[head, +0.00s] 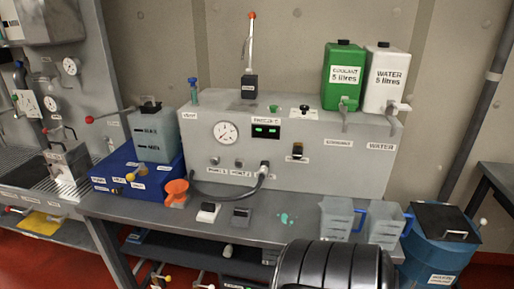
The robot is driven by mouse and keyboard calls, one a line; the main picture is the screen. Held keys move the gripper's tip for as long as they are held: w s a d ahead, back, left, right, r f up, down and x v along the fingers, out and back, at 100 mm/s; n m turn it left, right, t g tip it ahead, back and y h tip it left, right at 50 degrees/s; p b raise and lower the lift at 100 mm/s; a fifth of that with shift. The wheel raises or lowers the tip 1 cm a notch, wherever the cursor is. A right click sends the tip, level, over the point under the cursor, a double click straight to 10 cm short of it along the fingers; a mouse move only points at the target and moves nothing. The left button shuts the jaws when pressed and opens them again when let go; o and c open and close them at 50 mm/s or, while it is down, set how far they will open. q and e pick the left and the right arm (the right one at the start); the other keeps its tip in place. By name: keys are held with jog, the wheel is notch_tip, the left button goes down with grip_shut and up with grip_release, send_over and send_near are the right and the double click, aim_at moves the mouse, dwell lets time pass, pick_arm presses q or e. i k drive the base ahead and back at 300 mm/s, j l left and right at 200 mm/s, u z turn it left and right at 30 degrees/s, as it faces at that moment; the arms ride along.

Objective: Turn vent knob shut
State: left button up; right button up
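The vent knob is a small blue handle (193,83) on a pale upright stem. It stands on the top left edge of the large grey cabinet (330,165), above a label reading VENT (188,116). From here I cannot tell whether the vent is open or shut. Neither of my grippers shows in the head view, and nothing touches the knob.
A round gauge (226,132) sits below the knob. A red-tipped lever (251,45) rises to its right. A green coolant can (342,78) and a white water can (385,80) stand on the cabinet's right. A translucent tank (155,135) stands left. A black ribbed cylinder fills the bottom.

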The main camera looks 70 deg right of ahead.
aim_at(192, 80)
jog(key=z, duration=1.85)
